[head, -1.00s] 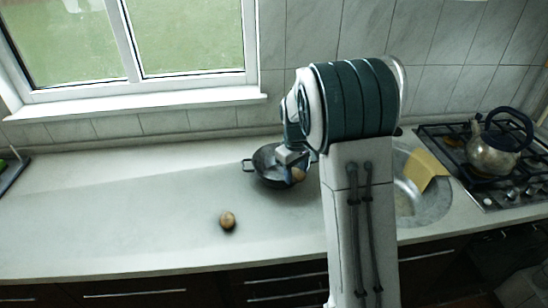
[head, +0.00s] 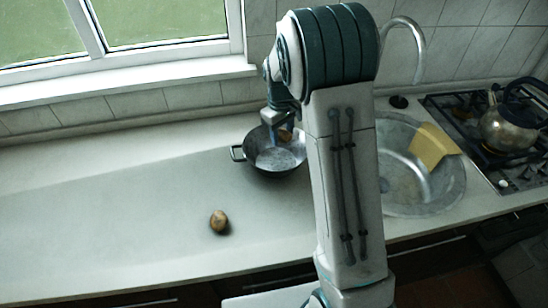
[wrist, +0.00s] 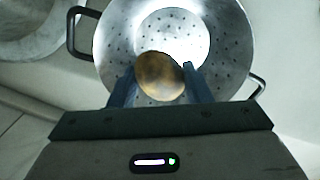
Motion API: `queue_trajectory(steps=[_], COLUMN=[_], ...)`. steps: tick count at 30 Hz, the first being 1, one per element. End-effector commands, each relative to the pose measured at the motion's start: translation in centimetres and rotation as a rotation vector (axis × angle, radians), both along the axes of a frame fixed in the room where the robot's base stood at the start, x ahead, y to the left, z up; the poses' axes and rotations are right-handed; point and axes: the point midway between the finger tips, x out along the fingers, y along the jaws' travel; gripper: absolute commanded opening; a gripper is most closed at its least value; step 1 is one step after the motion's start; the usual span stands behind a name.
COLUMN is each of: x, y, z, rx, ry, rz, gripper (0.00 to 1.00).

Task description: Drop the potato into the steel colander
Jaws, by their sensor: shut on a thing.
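The steel colander (head: 262,160) stands on the counter just left of my arm in the head view. In the wrist view the colander (wrist: 115,35) lies below my gripper, with its holes and two dark handles showing. My gripper (wrist: 160,78) is shut on a brown potato (wrist: 158,74), which is held over the colander's bowl. In the head view my gripper (head: 281,132) and the held potato (head: 285,134) are partly hidden by my arm. A second potato (head: 219,221) lies on the open counter to the left and front.
A round steel sink (head: 430,190) with a tap and a yellow cloth (head: 432,146) is right of my arm. A kettle (head: 505,128) stands on the gas hob (head: 468,115) at far right. The counter's left side is clear.

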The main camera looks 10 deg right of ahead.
Motion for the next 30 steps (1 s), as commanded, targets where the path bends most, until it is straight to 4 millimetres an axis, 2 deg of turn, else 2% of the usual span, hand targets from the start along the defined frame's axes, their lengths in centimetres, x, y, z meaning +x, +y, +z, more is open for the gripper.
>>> queue_trajectory(steps=[1,6,15,16,18,19,26,30], x=[0.0,0.0,0.0,0.0,0.0,0.0,0.0,0.0], y=[0.0,-0.1,-0.2,-0.2,-0.2,-0.2,-0.2,-0.1], z=[-1.1,-2.5,-2.7,-2.7,-2.7,-2.7,-2.7,-2.1], rx=[0.000,0.000,0.000,0.000,0.000,0.000,0.001,0.001], ry=[0.001,-0.001,-0.002,-0.002,-0.002,-0.002,-0.001,-0.003], rz=[0.000,-0.001,-0.003,-0.003,-0.003,-0.004,-0.004,-0.004], gripper=[0.21,0.21,0.21,0.47,0.67,0.70,0.70,0.70])
